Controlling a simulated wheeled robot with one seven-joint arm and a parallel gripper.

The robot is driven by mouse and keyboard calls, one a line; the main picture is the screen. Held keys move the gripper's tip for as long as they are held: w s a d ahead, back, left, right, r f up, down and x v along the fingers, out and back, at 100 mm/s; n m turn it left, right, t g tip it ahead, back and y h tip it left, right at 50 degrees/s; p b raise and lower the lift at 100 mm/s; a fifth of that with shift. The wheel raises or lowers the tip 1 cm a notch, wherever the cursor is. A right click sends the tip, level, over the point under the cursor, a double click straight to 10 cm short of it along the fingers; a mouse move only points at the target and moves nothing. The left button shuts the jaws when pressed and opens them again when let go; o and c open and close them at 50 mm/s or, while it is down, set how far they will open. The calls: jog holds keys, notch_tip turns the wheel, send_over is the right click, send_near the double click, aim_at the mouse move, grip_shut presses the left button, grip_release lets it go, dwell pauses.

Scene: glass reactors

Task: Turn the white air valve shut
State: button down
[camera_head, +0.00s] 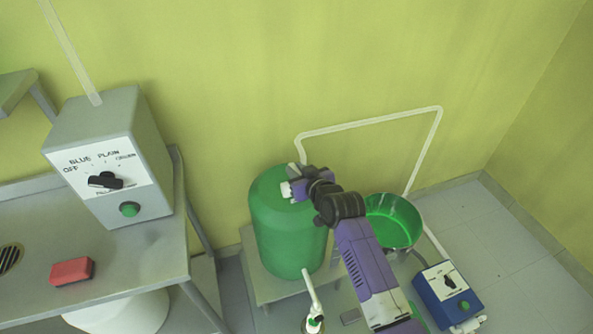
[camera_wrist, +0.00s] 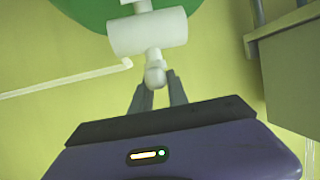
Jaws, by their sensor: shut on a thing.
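The white air valve (camera_wrist: 147,33) shows in the wrist view as a thick white cylinder in front of the green tank. A small white handle (camera_wrist: 155,72) with a rounded end sticks out of it toward me. My gripper (camera_wrist: 158,88) is shut on this handle, with one grey finger on each side. In the head view my gripper (camera_head: 293,188) is at the upper part of the green tank (camera_head: 283,235). A small white part of the valve (camera_head: 286,190) shows beside it there. The rest is hidden by my gripper.
A thin white pipe (camera_head: 370,121) runs along the wall behind the tank. A green-filled bowl (camera_head: 395,222) and a blue control box (camera_head: 447,293) stand right of my arm. A grey control box (camera_head: 112,155) and a red block (camera_head: 72,271) are on the left bench.

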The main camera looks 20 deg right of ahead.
jog(key=shift+r+m+h+p, duration=0.1)
jog(key=shift+m+h+p, duration=0.2)
jog(key=shift+p, duration=0.45)
jog(key=shift+m+h+p, duration=0.5)
jog(key=shift+h+p, duration=0.1)
jog(key=c, duration=1.3)
grip_release()
jog(key=v, duration=0.7)
jog(key=shift+s, duration=0.45)
